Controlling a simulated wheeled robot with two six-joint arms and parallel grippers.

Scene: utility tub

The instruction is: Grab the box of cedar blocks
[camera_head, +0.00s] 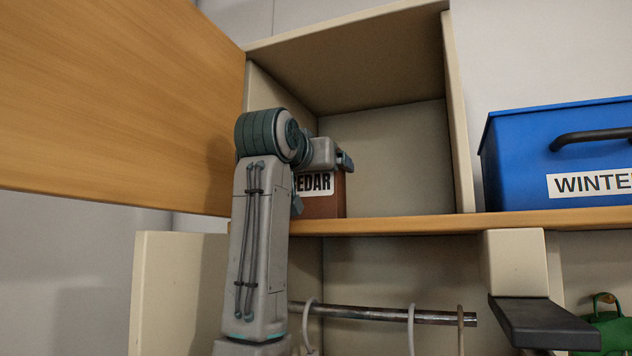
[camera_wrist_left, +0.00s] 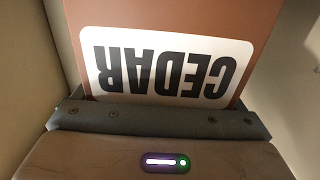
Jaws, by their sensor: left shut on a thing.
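The box of cedar blocks (camera_head: 327,207) is reddish brown with a white label that reads "EDAR" where my arm does not cover it. It stands on the wooden shelf inside the open cubby, near the left wall. My left gripper (camera_head: 325,160) is at the box's upper front and shut on it. In the left wrist view the box (camera_wrist_left: 255,12) fills the middle, its "CEDAR" label upside down, right against the gripper (camera_wrist_left: 160,122). My left arm hides the box's left part in the head view. My right gripper is not in view.
A wooden door (camera_head: 110,100) stands open at the left of the cubby. A blue bin (camera_head: 515,150) labelled "WINTE..." sits on the shelf to the right, past the cubby's side wall (camera_head: 457,120). A metal rail (camera_head: 390,315) with hangers runs below. The cubby's right side is empty.

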